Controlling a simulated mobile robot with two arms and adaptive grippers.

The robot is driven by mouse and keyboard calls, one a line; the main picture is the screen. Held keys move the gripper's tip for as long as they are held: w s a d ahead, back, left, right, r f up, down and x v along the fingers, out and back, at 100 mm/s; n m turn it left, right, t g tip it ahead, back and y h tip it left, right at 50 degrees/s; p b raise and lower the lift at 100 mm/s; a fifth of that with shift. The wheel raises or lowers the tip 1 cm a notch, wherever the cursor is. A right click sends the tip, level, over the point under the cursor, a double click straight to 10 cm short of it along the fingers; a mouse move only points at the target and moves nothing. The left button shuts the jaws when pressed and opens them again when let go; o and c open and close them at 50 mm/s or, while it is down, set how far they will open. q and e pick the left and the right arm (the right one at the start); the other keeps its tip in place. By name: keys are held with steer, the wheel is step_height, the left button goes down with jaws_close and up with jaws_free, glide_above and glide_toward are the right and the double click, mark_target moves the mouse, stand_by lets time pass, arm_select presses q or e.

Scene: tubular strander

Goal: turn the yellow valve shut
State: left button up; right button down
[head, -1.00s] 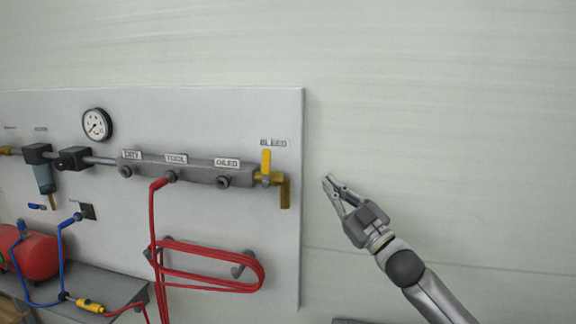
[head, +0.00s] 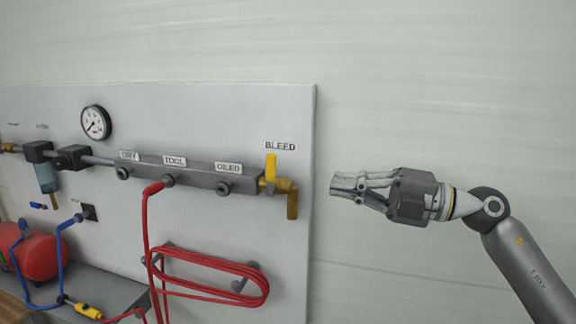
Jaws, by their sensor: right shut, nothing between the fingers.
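The yellow valve (head: 271,168) is a lever on a brass fitting at the right end of the grey manifold bar, under the label BLEED. Its lever stands upright, across the line of the bar. A brass outlet (head: 292,203) bends down just right of it. My right gripper (head: 335,185) is to the right of the valve, past the panel's right edge, with its fingers pointing left toward it. It is shut and empty, apart from the valve. My left gripper does not show.
The grey panel (head: 225,120) carries a round gauge (head: 96,122), the manifold bar (head: 205,177) and a coiled red hose (head: 210,280) below it. A red tank (head: 38,255) stands on a shelf at lower left. The wall right of the panel is bare.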

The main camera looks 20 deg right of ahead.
mark_target(271, 176)
steer(key=p+x, duration=0.5)
steer(key=x, duration=0.5)
steer(key=shift+w+a, duration=0.25)
steer(key=shift+w, duration=0.05)
steer(key=shift+w+a+r+p, duration=0.15)
steer(key=shift+a+r+p, duration=0.15)
steer(key=shift+p, duration=0.35)
steer(key=shift+d, duration=0.1)
